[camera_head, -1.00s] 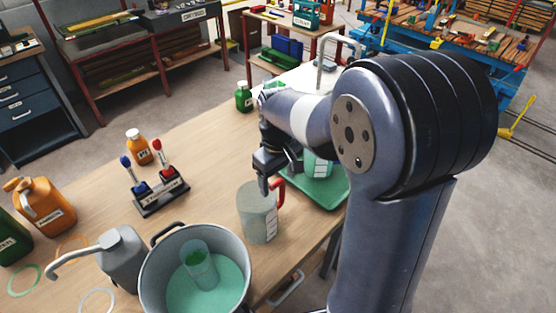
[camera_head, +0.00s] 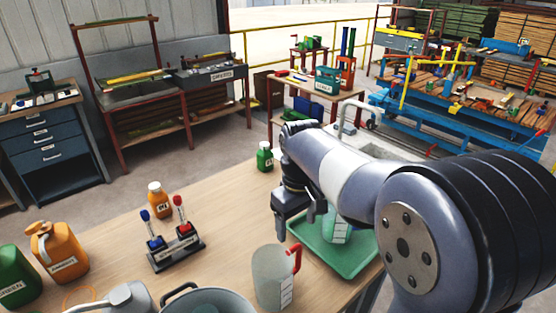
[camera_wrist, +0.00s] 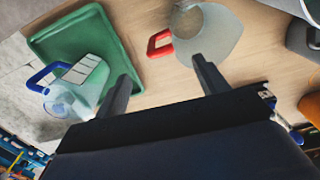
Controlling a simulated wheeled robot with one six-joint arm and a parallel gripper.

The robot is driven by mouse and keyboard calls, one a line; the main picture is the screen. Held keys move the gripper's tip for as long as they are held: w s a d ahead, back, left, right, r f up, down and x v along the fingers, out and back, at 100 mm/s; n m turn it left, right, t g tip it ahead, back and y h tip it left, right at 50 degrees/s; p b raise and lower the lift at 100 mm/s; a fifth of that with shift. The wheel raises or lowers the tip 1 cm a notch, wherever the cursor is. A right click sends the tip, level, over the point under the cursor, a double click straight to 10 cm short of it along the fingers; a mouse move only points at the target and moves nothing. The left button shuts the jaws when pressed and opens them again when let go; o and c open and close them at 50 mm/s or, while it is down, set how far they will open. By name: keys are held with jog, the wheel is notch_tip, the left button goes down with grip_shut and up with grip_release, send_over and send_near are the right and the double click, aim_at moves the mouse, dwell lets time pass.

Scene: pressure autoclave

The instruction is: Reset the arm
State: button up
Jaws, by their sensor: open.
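My gripper (camera_head: 297,207) is raised above the wooden table, near the green tray's left side, with its jaws apart and nothing between them. In the wrist view my gripper (camera_wrist: 160,80) shows two spread dark fingers. Below it stands a clear measuring jug with a red handle (camera_head: 273,277), upright on the table and apart from the fingers; it also shows in the wrist view (camera_wrist: 213,40). A second clear jug with a blue handle (camera_wrist: 75,95) stands on the green tray (camera_head: 345,262), partly hidden by my arm in the head view.
A grey pot (camera_head: 205,302) and a grey can (camera_head: 125,297) stand at the front. A two-lever box (camera_head: 177,250), an orange bottle (camera_head: 158,200), a green bottle (camera_head: 265,157) and jerrycans (camera_head: 60,252) are on the left. The table's middle is clear.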

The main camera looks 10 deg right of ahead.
aim_at(295, 247)
notch_tip(295, 247, down, 11)
jog(key=shift+s+f, duration=0.1)
jog(key=shift+f, duration=0.05)
jog(key=shift+r, duration=1.8)
